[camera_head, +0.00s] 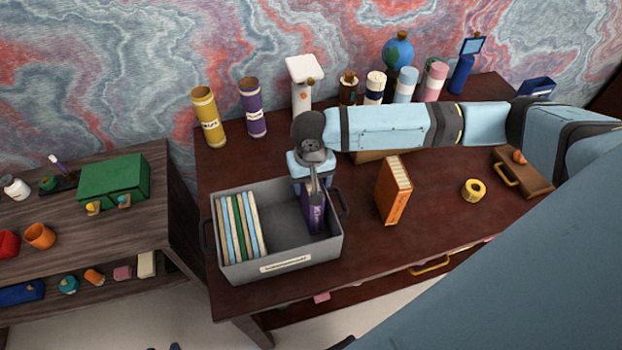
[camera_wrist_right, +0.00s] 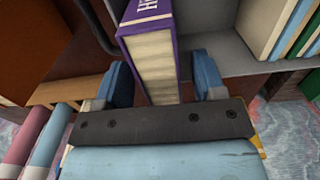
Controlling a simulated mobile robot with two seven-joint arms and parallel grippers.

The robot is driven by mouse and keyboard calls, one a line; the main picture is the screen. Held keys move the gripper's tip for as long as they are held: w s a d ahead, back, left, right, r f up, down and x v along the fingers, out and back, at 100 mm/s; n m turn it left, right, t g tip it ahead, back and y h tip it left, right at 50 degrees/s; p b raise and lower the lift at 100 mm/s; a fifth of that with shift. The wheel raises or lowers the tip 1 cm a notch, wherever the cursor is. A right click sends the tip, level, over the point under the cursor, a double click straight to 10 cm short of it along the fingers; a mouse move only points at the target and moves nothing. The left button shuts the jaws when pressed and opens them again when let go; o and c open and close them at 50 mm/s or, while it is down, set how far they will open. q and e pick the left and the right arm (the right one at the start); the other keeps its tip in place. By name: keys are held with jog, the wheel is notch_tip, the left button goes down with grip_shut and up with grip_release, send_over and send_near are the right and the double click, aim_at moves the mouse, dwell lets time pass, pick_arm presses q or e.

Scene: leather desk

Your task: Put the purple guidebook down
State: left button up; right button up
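The purple guidebook (camera_head: 314,216) stands roughly upright inside the grey bin (camera_head: 283,266), near its right wall. Its purple cover edge and pale pages show in the right wrist view (camera_wrist_right: 155,50). My right gripper (camera_head: 313,186) reaches down into the bin from above, at the book's top. In the wrist view its two blue fingers (camera_wrist_right: 163,82) stand on either side of the book, with a narrow gap visible on each side, so it looks open. The book's bottom is hidden by the bin's front wall. My left gripper is not clearly in view.
Several thin books (camera_head: 238,226) stand at the bin's left end; its middle is empty. An orange book (camera_head: 394,190) stands right of the bin, with yellow tape (camera_head: 473,189) beyond. Bottles and a globe (camera_head: 398,52) line the desk's back. A shelf with a green box (camera_head: 113,190) is left.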

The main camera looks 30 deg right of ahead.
jog(key=shift+r, duration=0.3)
notch_tip(320, 180, up, 12)
jog(key=shift+f, duration=0.15)
dwell(0.6)
